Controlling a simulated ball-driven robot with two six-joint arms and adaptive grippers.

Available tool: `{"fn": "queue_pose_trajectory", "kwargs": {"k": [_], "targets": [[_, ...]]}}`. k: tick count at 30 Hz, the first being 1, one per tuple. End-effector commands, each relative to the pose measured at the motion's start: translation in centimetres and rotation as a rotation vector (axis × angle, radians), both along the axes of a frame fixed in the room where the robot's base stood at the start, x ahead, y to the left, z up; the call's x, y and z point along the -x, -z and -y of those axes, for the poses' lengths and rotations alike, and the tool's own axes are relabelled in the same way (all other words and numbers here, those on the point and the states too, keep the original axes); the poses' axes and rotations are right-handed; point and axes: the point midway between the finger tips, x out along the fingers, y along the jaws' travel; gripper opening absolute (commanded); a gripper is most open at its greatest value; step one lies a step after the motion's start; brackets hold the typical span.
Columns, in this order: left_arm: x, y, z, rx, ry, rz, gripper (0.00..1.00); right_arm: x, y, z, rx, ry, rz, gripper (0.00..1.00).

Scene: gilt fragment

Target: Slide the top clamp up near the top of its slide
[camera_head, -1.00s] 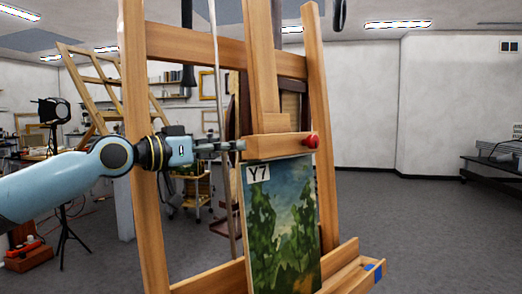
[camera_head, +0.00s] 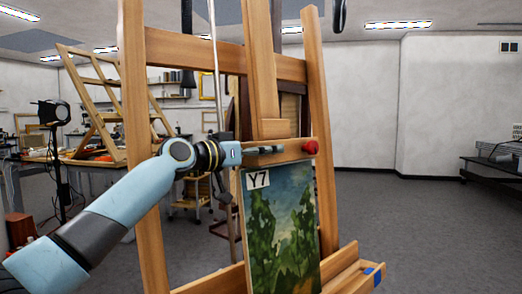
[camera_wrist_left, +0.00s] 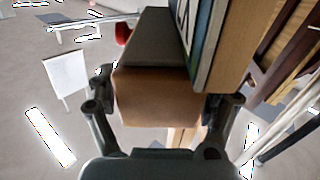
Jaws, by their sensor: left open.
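The top clamp (camera_head: 294,155) is a wooden crossbar with a red knob (camera_head: 310,146) at its right end. It sits against the top edge of a painting marked Y7 (camera_head: 285,220) on a wooden easel. My left gripper (camera_head: 280,149) reaches in from the left, with its fingers along the clamp. In the left wrist view the open fingers (camera_wrist_left: 160,100) stand on either side of the clamp's wooden end (camera_wrist_left: 155,95). Contact cannot be told. The red knob (camera_wrist_left: 123,33) shows beyond it there. My right gripper is not in view.
The easel's left post (camera_head: 135,120) stands close by my left arm. The central upright (camera_head: 262,60) rises above the clamp, and an upper crossbar (camera_head: 195,48) runs behind. A wooden ledge (camera_head: 345,270) is under the painting. The floor at right is clear.

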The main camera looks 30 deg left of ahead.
Motion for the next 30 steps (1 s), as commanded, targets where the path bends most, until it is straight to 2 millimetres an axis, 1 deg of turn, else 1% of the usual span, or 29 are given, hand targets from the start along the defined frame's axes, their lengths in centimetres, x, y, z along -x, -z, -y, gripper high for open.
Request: {"fn": "queue_pose_trajectory", "kwargs": {"k": [2, 3, 18, 21, 23, 26, 29, 30], "targets": [[0.0, 0.0, 0.0, 0.0, 0.0, 0.0, 0.85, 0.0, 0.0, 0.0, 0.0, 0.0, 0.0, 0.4], [0.0, 0.0, 0.0, 0.0, 0.0, 0.0, 0.82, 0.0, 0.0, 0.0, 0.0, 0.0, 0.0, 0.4], [0.0, 0.0, -0.1, 0.0, -0.001, 0.0, 0.17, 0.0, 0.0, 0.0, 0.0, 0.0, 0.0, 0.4], [0.0, 0.0, -0.1, 0.0, -0.001, 0.0, 0.06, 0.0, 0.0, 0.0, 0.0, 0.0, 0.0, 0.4], [0.0, -0.1, -0.1, 0.0, -0.001, 0.0, 0.06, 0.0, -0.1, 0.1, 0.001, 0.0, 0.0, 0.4], [0.0, -1.4, -0.2, -0.001, -0.001, 0.002, 0.06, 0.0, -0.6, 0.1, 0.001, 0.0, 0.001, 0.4], [-0.2, -4.0, -0.6, -0.003, -0.002, 0.006, 0.06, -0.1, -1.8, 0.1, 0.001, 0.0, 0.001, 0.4], [-0.2, -5.4, -0.7, -0.003, -0.002, 0.007, 0.06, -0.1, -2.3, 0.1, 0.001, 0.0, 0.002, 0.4]]}}
